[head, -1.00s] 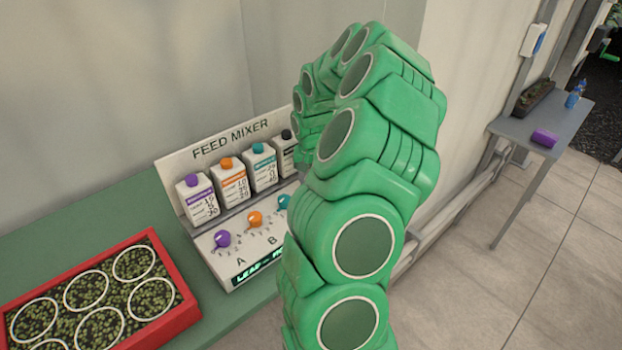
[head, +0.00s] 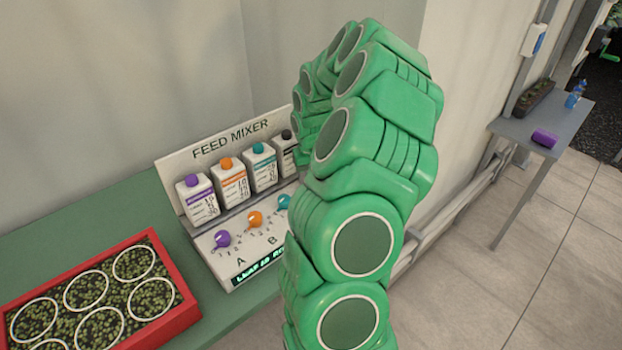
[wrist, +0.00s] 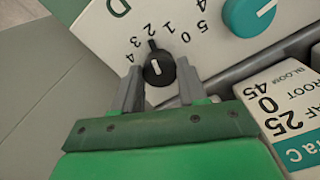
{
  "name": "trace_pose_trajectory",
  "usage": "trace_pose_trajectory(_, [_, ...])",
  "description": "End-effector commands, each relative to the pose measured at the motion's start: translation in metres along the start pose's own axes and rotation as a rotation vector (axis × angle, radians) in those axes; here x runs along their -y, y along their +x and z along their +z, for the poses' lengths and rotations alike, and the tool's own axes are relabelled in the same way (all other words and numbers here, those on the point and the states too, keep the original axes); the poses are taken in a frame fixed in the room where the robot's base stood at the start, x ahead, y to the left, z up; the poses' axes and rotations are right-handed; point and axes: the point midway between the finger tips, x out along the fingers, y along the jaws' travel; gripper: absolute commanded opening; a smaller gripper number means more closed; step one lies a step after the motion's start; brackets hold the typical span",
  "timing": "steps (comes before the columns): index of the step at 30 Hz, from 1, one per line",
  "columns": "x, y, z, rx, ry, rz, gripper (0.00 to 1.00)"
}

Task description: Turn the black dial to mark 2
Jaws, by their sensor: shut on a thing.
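The black dial (wrist: 159,72) sits on the white feed mixer panel in the wrist view. Its pointer nub faces up in the picture, toward the printed 2 or very near it. My gripper (wrist: 160,80) has one finger on each side of the dial and is shut on it. In the head view my green arm hides the dial and the gripper. The feed mixer (head: 212,147) stands there with its purple dial (head: 222,238), orange dial (head: 255,219) and teal dial (head: 283,202) showing. The teal dial also shows in the wrist view (wrist: 240,18).
Capped cartons, such as the purple-labelled one (head: 197,200), stand on the mixer's shelf. A red tray (head: 188,312) of seedlings lies on the green bench (head: 110,210). A grey side table (head: 515,127) stands at right, with clear floor before it.

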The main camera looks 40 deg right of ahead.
Motion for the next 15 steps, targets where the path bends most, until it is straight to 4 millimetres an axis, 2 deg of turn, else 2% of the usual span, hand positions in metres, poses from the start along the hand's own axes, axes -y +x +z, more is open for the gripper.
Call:
trace_pose_trajectory(2, [0.0, -0.0002, 0.0004, 0.001, 0.0, 0.0, 0.11])
trace_pose_trajectory(3, [0.0, -0.0002, 0.0004, 0.001, 0.0, 0.0, 0.43])
trace_pose_trajectory(8, [0.0, -0.0002, 0.0002, 0.001, 0.001, 0.0, 0.67])
trace_pose_trajectory(15, [0.0, -0.0002, 0.0, 0.0, 0.001, 0.0, 0.67])
